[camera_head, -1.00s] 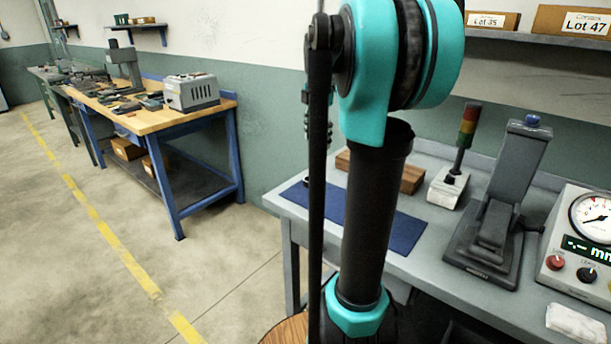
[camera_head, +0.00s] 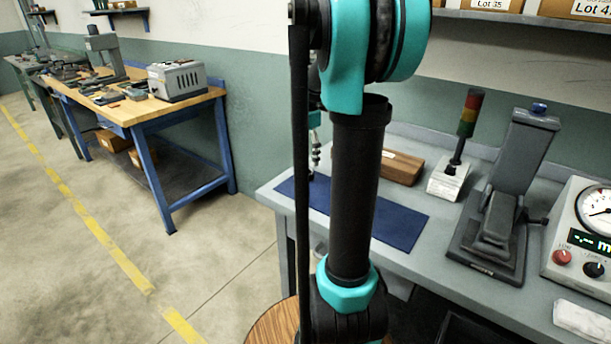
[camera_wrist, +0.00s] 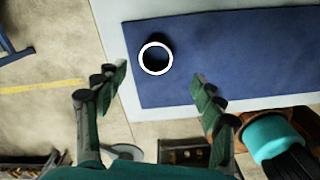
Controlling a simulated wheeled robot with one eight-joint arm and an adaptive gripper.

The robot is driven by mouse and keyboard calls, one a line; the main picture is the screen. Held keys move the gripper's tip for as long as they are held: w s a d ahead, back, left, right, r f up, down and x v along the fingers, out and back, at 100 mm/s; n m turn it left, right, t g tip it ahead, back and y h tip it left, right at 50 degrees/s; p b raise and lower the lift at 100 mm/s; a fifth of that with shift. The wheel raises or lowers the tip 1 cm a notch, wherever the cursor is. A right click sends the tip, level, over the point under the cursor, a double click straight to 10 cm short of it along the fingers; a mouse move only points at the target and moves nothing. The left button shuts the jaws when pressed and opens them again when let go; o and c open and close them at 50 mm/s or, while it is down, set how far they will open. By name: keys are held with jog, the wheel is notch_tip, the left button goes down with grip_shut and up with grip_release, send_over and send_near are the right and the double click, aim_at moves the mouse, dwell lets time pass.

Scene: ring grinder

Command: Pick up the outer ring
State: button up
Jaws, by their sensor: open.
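The outer ring (camera_wrist: 143,58) shows in the wrist view as a bright white circle with a dark opening. It lies on the blue mat (camera_wrist: 240,60), near the mat's left end. My gripper (camera_wrist: 160,72) is open, with its two green-padded fingers spread apart. The ring appears between and slightly beyond the fingertips, and no finger seems to touch it. In the head view my arm covers the ring and most of the gripper; the mat (camera_head: 400,222) shows to the right of the arm.
The grey workbench (camera_head: 450,265) carries a wooden block (camera_head: 402,168), a signal light (camera_head: 468,115), a dark stand (camera_head: 510,190) and a dial gauge unit (camera_head: 575,235). A round wooden top (camera_head: 268,328) sits low in front. Another bench (camera_head: 140,112) stands at the left.

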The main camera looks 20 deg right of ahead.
jog(key=shift+w+f, duration=0.15)
jog(key=shift+f, duration=1.35)
jog(key=shift+w+f, duration=0.15)
jog(key=shift+f, duration=1.3)
jog(key=c, duration=1.3)
